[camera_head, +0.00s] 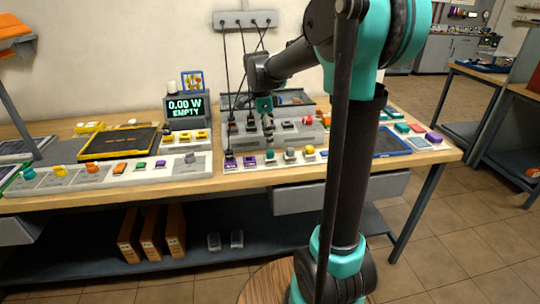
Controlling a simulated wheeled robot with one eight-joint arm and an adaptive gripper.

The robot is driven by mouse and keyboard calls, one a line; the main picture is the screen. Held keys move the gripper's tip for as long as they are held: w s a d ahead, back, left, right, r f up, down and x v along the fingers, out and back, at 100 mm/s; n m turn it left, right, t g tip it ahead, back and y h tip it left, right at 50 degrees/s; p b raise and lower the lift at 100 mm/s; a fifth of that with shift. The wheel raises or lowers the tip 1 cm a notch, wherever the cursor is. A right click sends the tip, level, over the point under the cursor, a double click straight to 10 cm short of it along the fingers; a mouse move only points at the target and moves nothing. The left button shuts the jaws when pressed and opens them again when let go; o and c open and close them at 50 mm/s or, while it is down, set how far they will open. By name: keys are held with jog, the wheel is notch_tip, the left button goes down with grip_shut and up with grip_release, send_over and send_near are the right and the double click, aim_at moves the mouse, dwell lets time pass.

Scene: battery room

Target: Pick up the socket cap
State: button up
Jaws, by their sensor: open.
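My gripper (267,127) points down over the middle of the workbench (225,181), in front of a grey box with sockets (310,137). It is open, and I see nothing held in it. I cannot tell for sure which small piece is the socket cap. Below and near the gripper, on a pale strip at the bench's front, stand a teal round piece (270,155), a grey round piece (290,154) and a yellow round piece (310,152). The gripper appears above them, though its exact gap is too small to tell.
A display reading "0.00 W EMPTY" (185,108) stands behind the gripper's left. A black tray with a yellow rim (118,144) and a pale strip of coloured pieces (140,176) lie left. A blue-rimmed tray (390,142) lies right. Black cables hang from a wall outlet (245,19).

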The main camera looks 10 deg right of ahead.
aim_at(270, 150)
jog(key=shift+s+d+f, duration=0.1)
jog(key=shift+d+f, duration=0.05)
jog(key=shift+f, duration=1.3)
jog(key=shift+s+d+f, duration=0.1)
jog(key=shift+d+f, duration=0.05)
jog(key=shift+f, duration=1.25)
jog(key=shift+c, duration=0.5)
jog(key=c, duration=0.9)
